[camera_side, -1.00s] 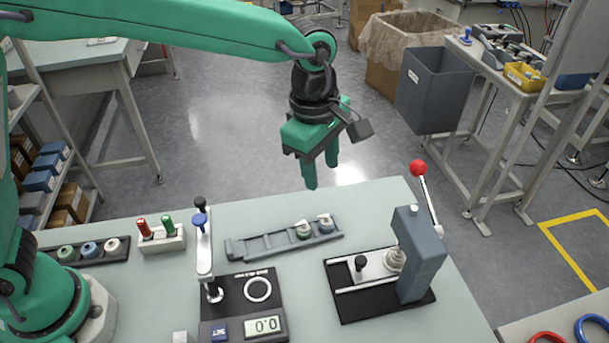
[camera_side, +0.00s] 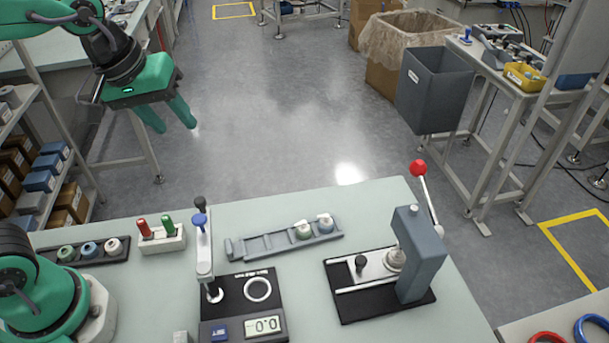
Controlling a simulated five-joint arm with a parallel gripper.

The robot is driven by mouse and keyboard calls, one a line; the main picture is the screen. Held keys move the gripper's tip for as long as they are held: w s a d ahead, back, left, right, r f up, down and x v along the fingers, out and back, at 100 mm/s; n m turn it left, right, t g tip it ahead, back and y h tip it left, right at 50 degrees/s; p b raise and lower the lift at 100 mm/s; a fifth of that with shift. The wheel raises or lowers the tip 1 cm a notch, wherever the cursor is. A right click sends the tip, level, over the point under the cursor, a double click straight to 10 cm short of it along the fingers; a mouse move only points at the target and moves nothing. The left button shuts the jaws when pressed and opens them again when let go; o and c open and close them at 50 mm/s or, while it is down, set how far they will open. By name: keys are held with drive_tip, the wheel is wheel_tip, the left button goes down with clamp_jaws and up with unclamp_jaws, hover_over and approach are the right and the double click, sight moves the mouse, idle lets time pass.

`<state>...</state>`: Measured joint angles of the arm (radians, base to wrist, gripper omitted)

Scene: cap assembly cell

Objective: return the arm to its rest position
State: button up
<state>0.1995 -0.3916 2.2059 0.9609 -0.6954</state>
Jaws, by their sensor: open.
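My gripper (camera_side: 170,120) is at the upper left, raised beyond the bench's back edge. Its two green fingers point down and to the right, apart from each other, with nothing between them. My green arm folds back toward the left side of the picture, above my base. The gripper touches nothing on the bench (camera_side: 375,215).
On the bench stand a press with a red-knobbed lever (camera_side: 420,250), a grey rail with two caps (camera_side: 270,243), a digital gauge (camera_side: 243,310), a holder with red and green tools (camera_side: 162,238) and a tray of spools (camera_side: 105,258). A shelf (camera_side: 40,165) stands at left.

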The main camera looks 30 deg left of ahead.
drive_tip(key=s+a+f+m+t, duration=0.1)
drive_tip(key=s+a+f+m, duration=0.1)
drive_tip(key=s+a+m, duration=0.3)
drive_tip(key=s+a, duration=0.1)
drive_tip(key=s, duration=0.1)
drive_tip(key=shift+s+f+m+y, duration=0.25)
drive_tip(key=shift+s+m+y, duration=0.05)
drive_tip(key=shift+y, duration=0.1)
idle(0.6)
